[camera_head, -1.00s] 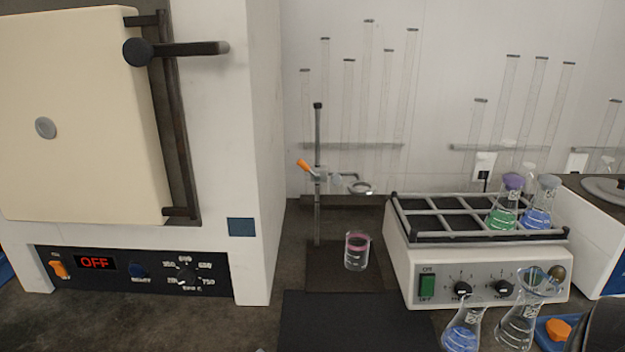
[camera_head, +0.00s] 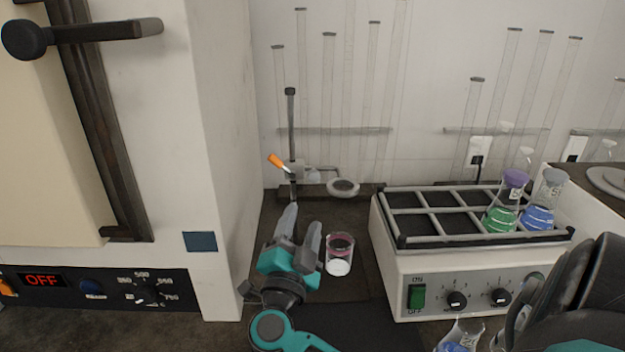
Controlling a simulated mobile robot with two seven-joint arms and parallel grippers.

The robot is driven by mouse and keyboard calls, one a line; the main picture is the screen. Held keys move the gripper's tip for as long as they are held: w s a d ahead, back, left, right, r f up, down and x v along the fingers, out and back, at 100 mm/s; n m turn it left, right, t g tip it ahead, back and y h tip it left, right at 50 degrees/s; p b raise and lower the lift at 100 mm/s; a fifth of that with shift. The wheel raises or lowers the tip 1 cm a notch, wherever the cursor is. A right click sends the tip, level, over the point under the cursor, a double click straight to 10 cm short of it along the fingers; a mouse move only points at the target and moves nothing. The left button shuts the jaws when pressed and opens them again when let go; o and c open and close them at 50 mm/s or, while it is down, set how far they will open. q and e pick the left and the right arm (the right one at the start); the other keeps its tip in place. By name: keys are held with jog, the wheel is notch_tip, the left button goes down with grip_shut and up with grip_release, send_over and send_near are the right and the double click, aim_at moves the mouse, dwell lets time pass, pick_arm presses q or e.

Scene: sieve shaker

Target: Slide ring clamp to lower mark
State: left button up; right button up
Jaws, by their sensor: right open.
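The ring clamp (camera_head: 294,170) is on the upright rod (camera_head: 291,125) of a stand, with an orange lever (camera_head: 277,161) on its left and a pale ring (camera_head: 343,187) reaching out to its right. A small glass beaker (camera_head: 339,255) with a pinkish band and pale contents stands below and in front of the ring. My right gripper (camera_head: 301,222) is open and empty, its fingers pointing up and away in front of the rod's lower part. It appears apart from the clamp and hides the lower rod. No lower mark can be made out. My left gripper is not in view.
A furnace (camera_head: 225,150) stands close on the left, its door handle (camera_head: 90,32) sticking out. A shaker (camera_head: 470,265) holding stoppered flasks (camera_head: 502,205) is on the right. Another flask (camera_head: 460,338) stands in front of it, near my dark arm link. Glass tubes line the back wall.

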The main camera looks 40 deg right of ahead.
aim_at(314, 179)
jog(key=x, duration=1.1)
jog(key=shift+w, duration=0.1)
jog(key=shift+c, duration=0.3)
grip_shut()
